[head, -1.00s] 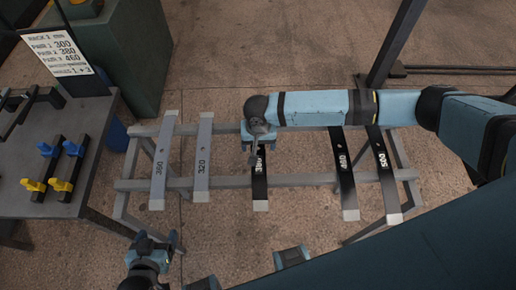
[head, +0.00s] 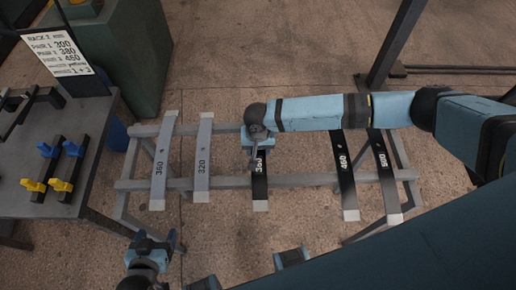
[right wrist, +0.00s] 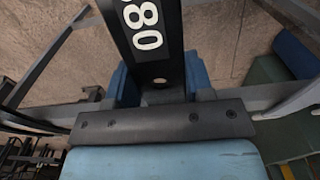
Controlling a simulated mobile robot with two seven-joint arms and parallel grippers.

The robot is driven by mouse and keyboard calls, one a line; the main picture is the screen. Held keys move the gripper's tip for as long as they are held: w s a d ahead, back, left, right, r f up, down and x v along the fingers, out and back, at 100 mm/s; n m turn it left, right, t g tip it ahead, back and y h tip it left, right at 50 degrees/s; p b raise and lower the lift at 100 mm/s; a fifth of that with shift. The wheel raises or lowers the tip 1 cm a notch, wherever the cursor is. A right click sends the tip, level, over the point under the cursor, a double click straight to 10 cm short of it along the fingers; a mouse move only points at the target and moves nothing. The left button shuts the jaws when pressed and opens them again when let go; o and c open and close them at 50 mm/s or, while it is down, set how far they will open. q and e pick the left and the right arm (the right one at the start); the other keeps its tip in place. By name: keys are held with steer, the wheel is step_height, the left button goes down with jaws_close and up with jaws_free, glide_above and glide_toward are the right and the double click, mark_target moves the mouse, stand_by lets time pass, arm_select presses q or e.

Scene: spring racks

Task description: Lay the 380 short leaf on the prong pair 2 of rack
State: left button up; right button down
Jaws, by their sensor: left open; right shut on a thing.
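The 380 short leaf (head: 260,187) is a dark strip with a pale end, lying across the grey trestle in the middle of the row. In the right wrist view the leaf (right wrist: 144,25) shows its white digits. My right gripper (head: 256,142) is shut on its far part, still at the trestle; whether the leaf is lifted I cannot tell. My left gripper (head: 156,241) is open and empty, low at the left. The rack (head: 67,168) stands on the table at the left, with blue and yellow prongs on dark bars. Which prongs are pair 2 I cannot tell.
The trestle (head: 230,184) also bears grey leaves 360 (head: 160,175) and 320 (head: 203,165), and dark leaves 460 (head: 346,185) and 500 (head: 387,180). A sign (head: 57,52) stands on the table (head: 95,115). A green cabinet (head: 135,60) is behind.

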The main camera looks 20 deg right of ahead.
steer(key=shift+r, duration=0.15)
step_height(320, 180, up, 20)
stand_by(0.6)
